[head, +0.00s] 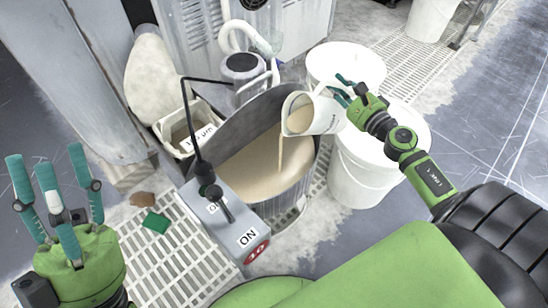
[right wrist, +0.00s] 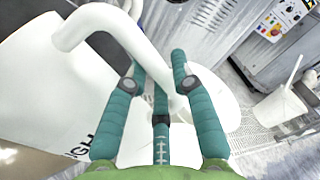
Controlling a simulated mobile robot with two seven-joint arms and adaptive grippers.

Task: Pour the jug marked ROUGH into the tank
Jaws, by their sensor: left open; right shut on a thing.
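The white jug (head: 327,116) is tilted over the tank with its mouth toward the left. A beige stream falls from it into the tank (head: 292,200), which holds beige liquid. In the right wrist view, the jug (right wrist: 45,75) shows dark lettering ending in "GH" at its edge; the rest is hidden. My right gripper (head: 347,92) is shut on the jug's handle (right wrist: 125,30); its teal fingers (right wrist: 160,85) are around it. My left gripper (head: 55,185) is open and empty at the lower left, apart from the tank.
White buckets (head: 362,182) stand right of the tank. A white labelled tub (head: 172,132) is behind left. A green pad (head: 156,221) lies on the floor grating.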

